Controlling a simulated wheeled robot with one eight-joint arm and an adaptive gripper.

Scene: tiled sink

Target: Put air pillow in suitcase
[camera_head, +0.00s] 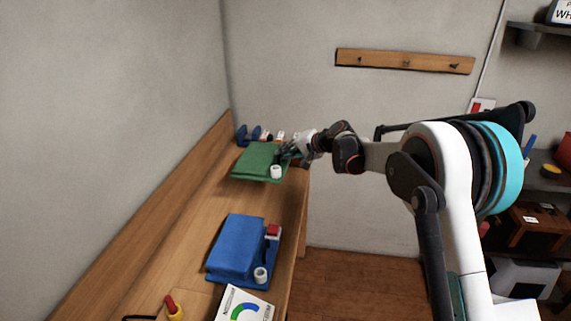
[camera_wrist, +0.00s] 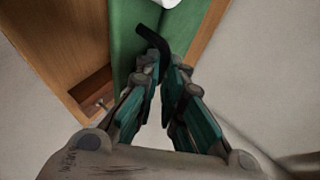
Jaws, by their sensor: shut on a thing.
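A flat green case-like thing (camera_head: 259,161) lies at the far end of the wooden bench; I cannot tell for sure if it is the suitcase. Its green surface (camera_wrist: 128,45) fills the top middle of the wrist view. My gripper (camera_head: 285,153) is at its right side. In the wrist view, the fingertips (camera_wrist: 162,72) are closed on a dark bent bar (camera_wrist: 152,38) that lies against the green surface, perhaps its handle. A similar blue case-like thing (camera_head: 235,245) lies nearer on the bench. I cannot make out an air pillow for certain.
White rolls stand by the green thing (camera_head: 276,172) and the blue thing (camera_head: 260,275). A white box (camera_head: 245,305) with a coloured ring and a red-yellow tool (camera_head: 174,308) lie in front. Blue dumbbell-like things (camera_head: 248,134) stand behind. Bare bench (camera_head: 205,204) shows between the cases.

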